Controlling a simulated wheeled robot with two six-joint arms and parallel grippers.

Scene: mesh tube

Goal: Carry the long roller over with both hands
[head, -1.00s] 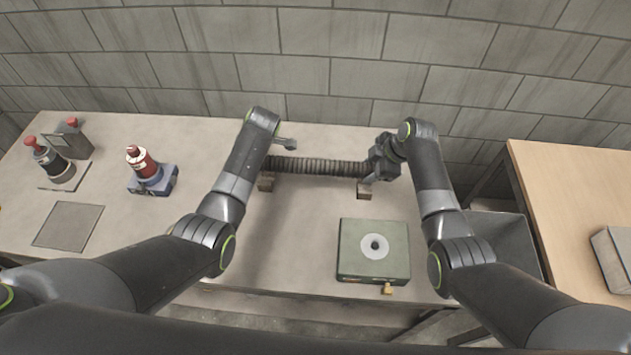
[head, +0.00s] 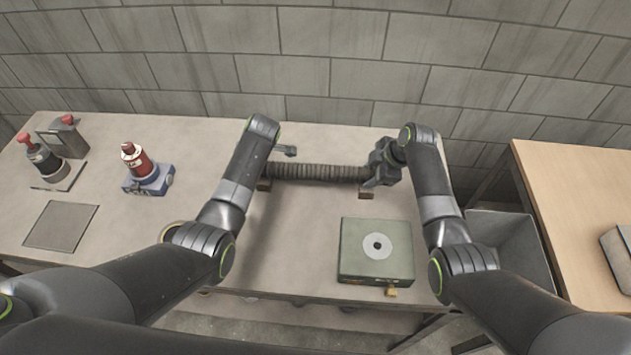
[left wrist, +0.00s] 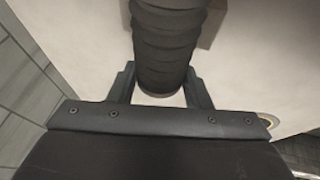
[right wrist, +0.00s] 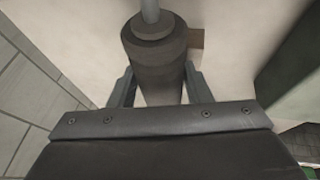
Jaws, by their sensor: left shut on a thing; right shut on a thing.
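The long roller (head: 318,172) is dark and ribbed and lies level between my two arms in the head view. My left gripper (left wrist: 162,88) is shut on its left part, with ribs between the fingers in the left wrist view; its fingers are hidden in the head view. My right gripper (head: 381,172) is shut on its right part. In the right wrist view the roller (right wrist: 155,60) shows a smooth stepped end with a thin grey shaft. Two small brown blocks (head: 264,186) (head: 366,194) stand under it; I cannot tell whether it touches them.
A green box (head: 350,262) with a white disc stands at the front of the grey table (head: 215,145). Red-topped devices (head: 140,165) and a flat plate (head: 62,226) are at the left. A grey bin (head: 500,240) and a wooden table (head: 565,190) are at the right.

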